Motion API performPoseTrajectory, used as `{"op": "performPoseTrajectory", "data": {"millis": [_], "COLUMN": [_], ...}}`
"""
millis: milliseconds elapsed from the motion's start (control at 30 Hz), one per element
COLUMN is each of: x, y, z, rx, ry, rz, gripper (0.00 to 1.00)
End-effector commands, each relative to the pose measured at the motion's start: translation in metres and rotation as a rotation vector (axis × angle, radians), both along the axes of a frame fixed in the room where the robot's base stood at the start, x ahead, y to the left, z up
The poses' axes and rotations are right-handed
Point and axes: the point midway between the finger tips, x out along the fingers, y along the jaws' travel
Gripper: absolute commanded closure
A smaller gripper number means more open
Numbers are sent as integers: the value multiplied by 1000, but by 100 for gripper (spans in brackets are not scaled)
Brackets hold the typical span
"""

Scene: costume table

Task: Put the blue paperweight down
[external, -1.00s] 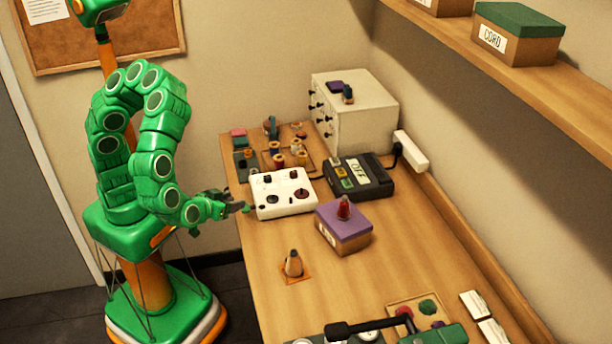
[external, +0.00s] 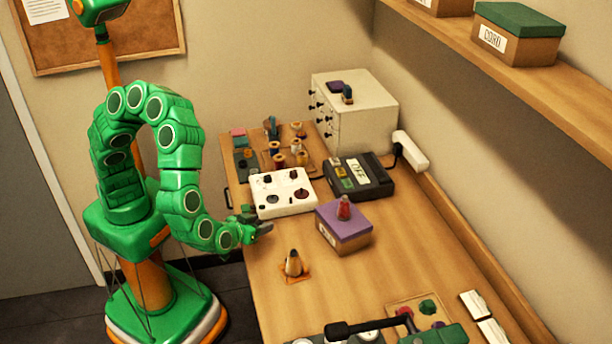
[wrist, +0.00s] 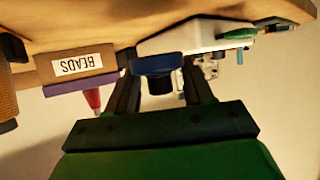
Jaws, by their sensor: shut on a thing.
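My gripper (external: 260,228) is over the table's left edge, just in front of the white panel with dark knobs (external: 283,192). In the wrist view, which looks upside down, my gripper (wrist: 160,92) is shut on the blue paperweight (wrist: 152,64), a flat blue piece with a black knob between the two dark fingers. Whether its underside touches the table (external: 320,285) cannot be told. In the external view the paperweight cannot be made out clearly at the gripper.
A purple-lidded box (external: 344,229), labelled BEADS in the wrist view, stands right of my gripper with a red piece on top. Spools and a black OFF box (external: 360,177) are farther back.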

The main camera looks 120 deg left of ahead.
Motion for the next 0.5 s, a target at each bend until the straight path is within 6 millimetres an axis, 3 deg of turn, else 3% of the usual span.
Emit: {"op": "performPoseTrajectory", "data": {"millis": [500], "x": [12], "y": [3], "z": [-19], "rx": [-1], "ry": [-2], "rz": [1], "gripper": [90]}}
